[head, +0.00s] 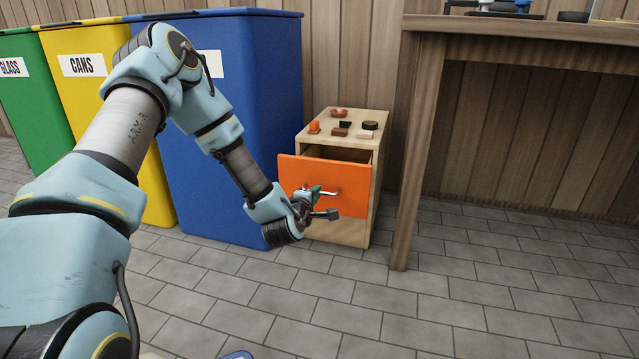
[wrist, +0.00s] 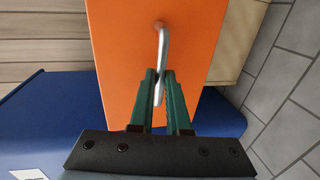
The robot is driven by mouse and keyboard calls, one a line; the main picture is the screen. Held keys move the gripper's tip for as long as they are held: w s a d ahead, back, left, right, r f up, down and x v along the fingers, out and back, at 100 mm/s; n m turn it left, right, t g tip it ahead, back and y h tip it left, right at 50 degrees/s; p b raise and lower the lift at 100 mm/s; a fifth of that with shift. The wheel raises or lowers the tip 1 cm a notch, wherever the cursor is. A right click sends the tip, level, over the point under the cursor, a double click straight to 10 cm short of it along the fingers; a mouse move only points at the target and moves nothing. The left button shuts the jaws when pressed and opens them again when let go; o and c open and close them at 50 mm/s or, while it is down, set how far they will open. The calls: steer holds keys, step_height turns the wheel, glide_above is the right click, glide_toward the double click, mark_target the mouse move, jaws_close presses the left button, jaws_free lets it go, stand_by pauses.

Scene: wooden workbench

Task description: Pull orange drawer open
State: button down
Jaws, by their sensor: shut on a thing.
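The orange drawer (head: 350,182) is in a small wooden cabinet (head: 340,232) and stands partly open, with a dark gap behind the top of its front. A silver bar handle (head: 328,192) is fixed across its front. It also shows in the wrist view (wrist: 163,42), where the orange front (wrist: 120,55) fills the middle. My gripper (head: 316,191) is at the handle, and its green fingers (wrist: 161,76) are closed around the bar. The part of the bar between the fingers is partly hidden.
Several small items (head: 342,128) lie on the cabinet top. A blue bin (head: 235,140) stands close to the left of the cabinet, with yellow (head: 105,110) and green (head: 38,95) bins farther left. A workbench leg (head: 412,170) stands to the right. The tiled floor (head: 380,310) in front is clear.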

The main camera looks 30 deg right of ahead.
steer(key=f+p+v, duration=0.1)
steer(key=v, duration=0.7)
steer(key=shift+f, duration=0.35)
steer(key=shift+s+a, duration=0.1)
steer(key=shift+s, duration=0.05)
steer(key=c, duration=0.9)
jaws_free()
steer(key=shift+p+v, duration=2.3)
steer(key=shift+v, duration=3.1)
